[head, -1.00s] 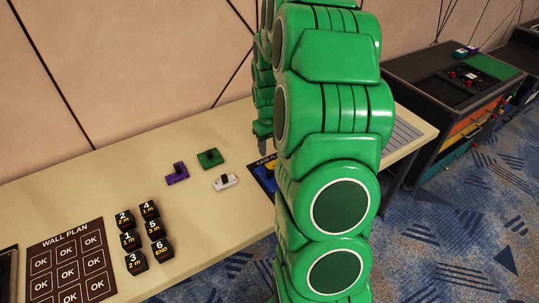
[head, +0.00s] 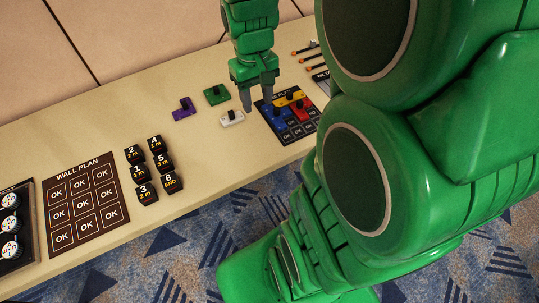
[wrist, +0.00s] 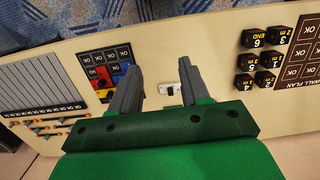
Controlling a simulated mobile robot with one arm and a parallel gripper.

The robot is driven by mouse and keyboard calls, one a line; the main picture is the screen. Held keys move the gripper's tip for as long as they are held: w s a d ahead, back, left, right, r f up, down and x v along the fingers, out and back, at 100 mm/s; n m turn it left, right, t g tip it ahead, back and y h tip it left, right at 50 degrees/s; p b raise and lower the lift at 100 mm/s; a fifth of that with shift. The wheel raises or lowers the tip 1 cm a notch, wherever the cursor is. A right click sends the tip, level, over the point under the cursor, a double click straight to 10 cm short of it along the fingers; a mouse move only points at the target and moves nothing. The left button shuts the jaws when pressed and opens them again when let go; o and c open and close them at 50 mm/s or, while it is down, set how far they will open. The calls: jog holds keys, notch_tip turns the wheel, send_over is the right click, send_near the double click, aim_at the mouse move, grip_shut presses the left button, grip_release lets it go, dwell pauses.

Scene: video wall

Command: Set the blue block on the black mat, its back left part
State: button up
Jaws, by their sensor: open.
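The blue block (head: 277,113) lies on the left part of the black mat (head: 298,131), beside yellow and red blocks; its exact cell is hard to tell. My gripper (head: 257,103) is open, fingers pointing down, at the mat's back left edge. I cannot tell its height over the table. There the blue block (wrist: 120,70) is partly hidden behind the left finger, and the mat (wrist: 98,57) shows to the left.
A white block (head: 232,118) is just left of my gripper, with a green block (head: 216,95) and a purple block (head: 184,109) farther left. Orange-tipped sticks (head: 307,51) lie behind right.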

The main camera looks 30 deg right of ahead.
jog(key=s+a+r, duration=0.2)
jog(key=s+a, duration=0.1)
jog(key=s, duration=0.6)
jog(key=s+a+r, duration=0.2)
jog(key=s+a, duration=0.1)
jog(key=s, duration=0.6)
jog(key=shift+a+r+g, duration=0.15)
jog(key=shift+a+g, duration=0.15)
jog(key=shift+g, duration=0.1)
